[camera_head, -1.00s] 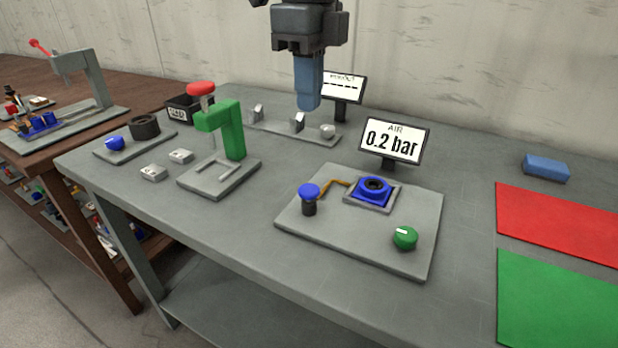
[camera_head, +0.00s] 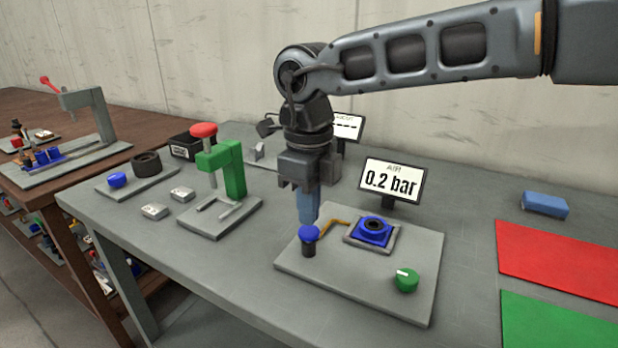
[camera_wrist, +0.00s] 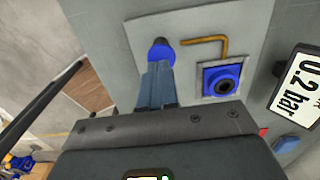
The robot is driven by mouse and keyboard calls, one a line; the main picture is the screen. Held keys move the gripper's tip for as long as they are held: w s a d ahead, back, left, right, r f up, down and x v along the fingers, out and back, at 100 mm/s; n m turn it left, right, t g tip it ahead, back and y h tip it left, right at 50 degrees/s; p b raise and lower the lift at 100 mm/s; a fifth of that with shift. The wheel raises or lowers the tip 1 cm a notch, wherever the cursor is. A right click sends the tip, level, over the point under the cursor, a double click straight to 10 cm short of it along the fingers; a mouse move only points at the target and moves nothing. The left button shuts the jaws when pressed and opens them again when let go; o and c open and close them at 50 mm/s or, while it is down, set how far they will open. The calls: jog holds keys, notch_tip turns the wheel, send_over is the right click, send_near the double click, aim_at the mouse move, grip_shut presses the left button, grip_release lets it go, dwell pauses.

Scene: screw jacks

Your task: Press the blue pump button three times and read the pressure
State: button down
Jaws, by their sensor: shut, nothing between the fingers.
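The blue pump button (camera_head: 309,233) caps a dark post on a grey plate (camera_head: 340,285), and it also shows in the wrist view (camera_wrist: 161,52). My gripper (camera_head: 309,218) is shut and empty, pointing down. Its blue fingertips appear just above or behind the button in the head view. In the wrist view the fingers overlap part of the button; I cannot tell whether they touch it. The AIR display (camera_head: 392,182) reads 0.2 bar, and the same reading shows in the wrist view (camera_wrist: 305,83). A copper pipe (camera_head: 335,224) runs toward a blue round fitting (camera_head: 374,230).
A green knob (camera_head: 407,280) sits on the same plate. A green press (camera_head: 228,170) with a red top stands to the left. A second display (camera_head: 348,126) is partly hidden behind my arm. Red (camera_head: 560,262) and green (camera_head: 555,322) mats and a blue block (camera_head: 545,204) lie at right.

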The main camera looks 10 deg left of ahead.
aim_at(310, 232)
jog(key=shift+f, duration=0.9)
notch_tip(310, 232, down, 2)
jog(key=shift+f+b, duration=0.1)
jog(key=shift+b, duration=0.35)
jog(key=shift+s+d+f, duration=0.1)
jog(key=shift+s+f, duration=0.1)
jog(key=shift+f, duration=0.15)
notch_tip(310, 232, up, 16)
jog(key=p, duration=0.2)
jog(key=shift+w+f, duration=0.2)
jog(key=shift+w, duration=0.05)
